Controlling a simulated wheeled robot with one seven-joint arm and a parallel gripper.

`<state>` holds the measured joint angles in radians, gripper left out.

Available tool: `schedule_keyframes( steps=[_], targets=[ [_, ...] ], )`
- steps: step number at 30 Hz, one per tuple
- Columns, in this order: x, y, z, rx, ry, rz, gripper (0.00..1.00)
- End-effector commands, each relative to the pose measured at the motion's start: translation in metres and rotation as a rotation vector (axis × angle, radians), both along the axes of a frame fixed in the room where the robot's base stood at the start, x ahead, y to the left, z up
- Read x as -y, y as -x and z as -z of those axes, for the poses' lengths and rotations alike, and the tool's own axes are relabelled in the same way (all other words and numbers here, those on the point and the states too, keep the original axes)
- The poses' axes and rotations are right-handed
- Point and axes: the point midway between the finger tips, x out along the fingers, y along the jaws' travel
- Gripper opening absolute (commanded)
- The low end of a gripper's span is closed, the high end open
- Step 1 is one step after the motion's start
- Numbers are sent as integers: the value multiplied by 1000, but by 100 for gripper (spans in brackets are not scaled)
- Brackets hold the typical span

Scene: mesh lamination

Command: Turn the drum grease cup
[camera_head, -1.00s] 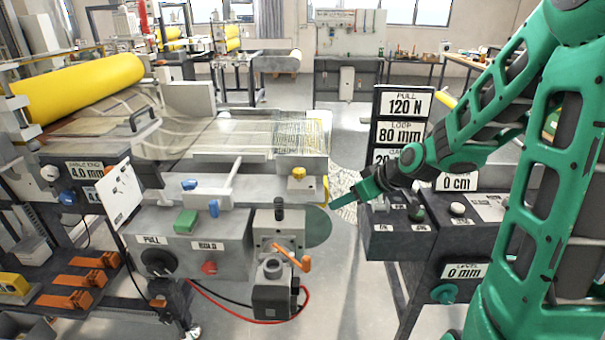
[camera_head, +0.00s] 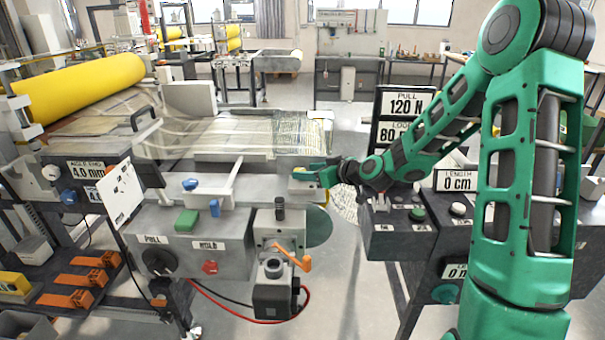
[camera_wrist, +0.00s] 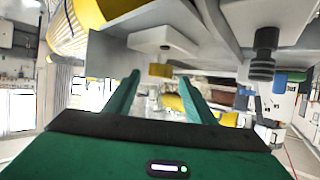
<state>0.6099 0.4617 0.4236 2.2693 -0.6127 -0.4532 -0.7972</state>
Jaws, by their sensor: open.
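A small yellow knob, which I take to be the drum grease cup, shows in the wrist view (camera_wrist: 160,70) on a pale block. It is ahead of my gripper (camera_wrist: 158,80), between the two green fingertips as seen from the wrist. The fingers are open, and I cannot tell whether they touch it. In the head view my gripper (camera_head: 312,174) is at the right end of the machine (camera_head: 240,190), at the knob's place, and hides most of the knob.
Below stand an orange crank handle (camera_head: 292,256) and a dark upright knob (camera_head: 280,208). A dark control console (camera_head: 400,240) stands at right, with a floor gap between.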

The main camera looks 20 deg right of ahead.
Motion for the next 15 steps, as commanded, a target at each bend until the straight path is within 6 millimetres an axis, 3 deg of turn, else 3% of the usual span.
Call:
schedule_keyframes(
  steps=[6, 15],
  targets=[
    [-10, -18, 9, -1, -2, -1, 50],
    [-11, -22, 10, -1, 0, 0, 50]
  ],
)
